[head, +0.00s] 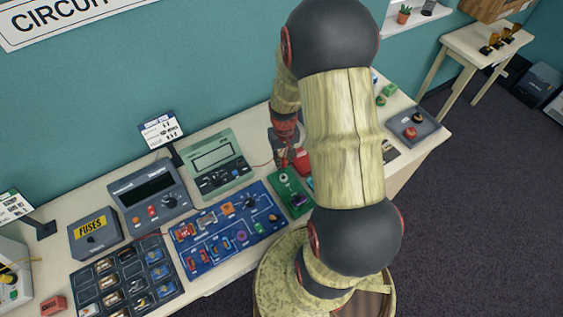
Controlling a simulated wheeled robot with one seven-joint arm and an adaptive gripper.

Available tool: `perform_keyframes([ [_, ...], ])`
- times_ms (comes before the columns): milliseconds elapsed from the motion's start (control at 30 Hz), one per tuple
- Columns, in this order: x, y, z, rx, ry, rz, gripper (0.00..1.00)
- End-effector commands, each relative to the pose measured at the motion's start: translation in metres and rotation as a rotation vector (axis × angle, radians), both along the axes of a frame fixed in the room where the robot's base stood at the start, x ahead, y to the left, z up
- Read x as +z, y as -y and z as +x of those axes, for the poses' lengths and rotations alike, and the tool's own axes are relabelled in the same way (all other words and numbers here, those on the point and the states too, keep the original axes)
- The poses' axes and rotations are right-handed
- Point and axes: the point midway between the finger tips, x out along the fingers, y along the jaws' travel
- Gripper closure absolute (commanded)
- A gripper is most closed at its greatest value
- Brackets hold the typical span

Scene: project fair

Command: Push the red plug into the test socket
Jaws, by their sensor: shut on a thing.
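My gripper (281,157) is at the back of the table, just above and behind a green board (288,193), and is partly hidden by my arm. A thin red lead runs from the green-grey meter (217,165) to the gripper's fingertips. The gripper is shut on the end of this lead, which I take for the red plug; the plug itself is too small and covered to make out. The green board has a round pale fitting (284,178) near its back edge, which may be the test socket. I cannot tell whether the plug touches it.
A red block (301,159) stands close right of the gripper, partly behind my arm. A blue circuit board (230,228), a dark meter (150,197), a fuses box (94,234) and a parts tray (127,283) fill the left. A grey button box (412,127) stands right.

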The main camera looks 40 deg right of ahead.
Motion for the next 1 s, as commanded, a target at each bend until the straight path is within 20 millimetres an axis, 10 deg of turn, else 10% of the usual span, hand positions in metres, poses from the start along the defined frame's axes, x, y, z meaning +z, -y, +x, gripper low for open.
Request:
perform_keyframes([
  [1000,-0.070,0.000,0.001,0.000,0.000,0.000,1.00],
])
